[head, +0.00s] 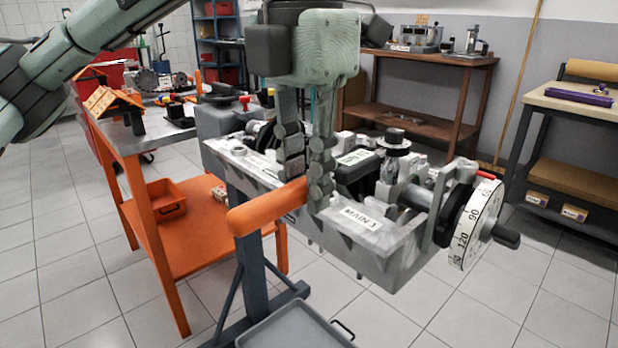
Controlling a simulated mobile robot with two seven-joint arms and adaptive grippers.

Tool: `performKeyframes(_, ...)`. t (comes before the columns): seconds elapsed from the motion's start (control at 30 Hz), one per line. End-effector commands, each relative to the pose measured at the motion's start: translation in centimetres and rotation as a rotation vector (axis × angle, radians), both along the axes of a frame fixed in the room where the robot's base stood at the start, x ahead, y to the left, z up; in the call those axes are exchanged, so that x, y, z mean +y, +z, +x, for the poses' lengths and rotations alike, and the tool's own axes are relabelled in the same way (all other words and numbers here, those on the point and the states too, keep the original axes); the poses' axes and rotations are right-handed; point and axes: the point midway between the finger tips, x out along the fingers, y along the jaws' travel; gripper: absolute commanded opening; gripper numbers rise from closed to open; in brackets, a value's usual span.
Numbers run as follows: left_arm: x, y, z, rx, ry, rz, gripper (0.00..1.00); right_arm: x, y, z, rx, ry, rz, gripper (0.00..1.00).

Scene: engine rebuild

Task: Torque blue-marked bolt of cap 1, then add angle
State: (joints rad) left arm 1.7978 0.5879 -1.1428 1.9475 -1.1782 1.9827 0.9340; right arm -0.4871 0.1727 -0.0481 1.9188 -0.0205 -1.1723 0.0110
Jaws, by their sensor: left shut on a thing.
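The grey engine block (400,250) is held on a stand, with a "MAIN 1" label (360,218) on its near edge. My left gripper (305,190) points down over the block's near side, shut on the orange handle (258,209) of a tool. The handle sticks out to the left past the block's edge. The rest of the tool is hidden behind the fingers or hard to tell from the parts behind. A dark round piece (395,138) stands upright above the block near cap 1. I cannot make out a blue bolt mark. My right gripper is not in view.
A white dial with degree numbers (474,225) is at the block's right end. An orange cart (150,190) stands at the left, a grey tray (295,325) below the block. A brown shelf (430,60) and a workbench (570,100) stand behind. Floor at the front right is clear.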

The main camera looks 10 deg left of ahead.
Motion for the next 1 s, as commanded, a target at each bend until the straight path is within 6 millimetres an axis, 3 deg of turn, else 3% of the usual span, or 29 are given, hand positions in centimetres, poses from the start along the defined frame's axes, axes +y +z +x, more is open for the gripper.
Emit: performKeyframes(1.0,0.62,0.08,0.37,0.0,-0.039,0.001,0.0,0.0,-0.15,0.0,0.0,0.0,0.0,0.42)
